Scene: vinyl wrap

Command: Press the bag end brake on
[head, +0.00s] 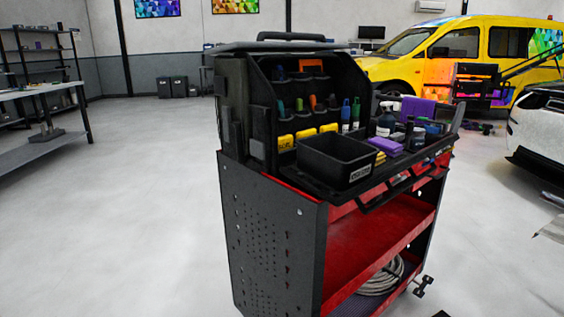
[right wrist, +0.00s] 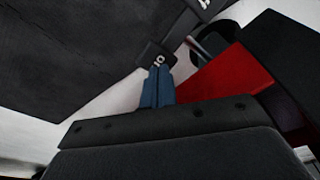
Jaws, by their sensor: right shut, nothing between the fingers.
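In the right wrist view my right gripper (right wrist: 158,72) is shut and empty, its two blue fingers side by side. Its tips are at a small black tab (right wrist: 150,49) with white marks, which looks like a brake pedal; I cannot tell whether they touch it or whether it is pressed. A dark rounded part (right wrist: 214,42), perhaps a wheel, is just right of it. In the head view the grey and red cart (head: 275,240) carries a black tool bag (head: 233,105) at its left end. A small dark caster part (head: 424,284) shows at its lower right. Neither gripper is seen there.
A large dark panel (right wrist: 75,50) lies close at the upper left of the wrist view, and a red panel (right wrist: 226,78) at the right. A black bin (head: 335,165) and bottles stand on the cart top. A coiled hose (head: 382,277) lies on its lower shelf. Floor on the left is clear.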

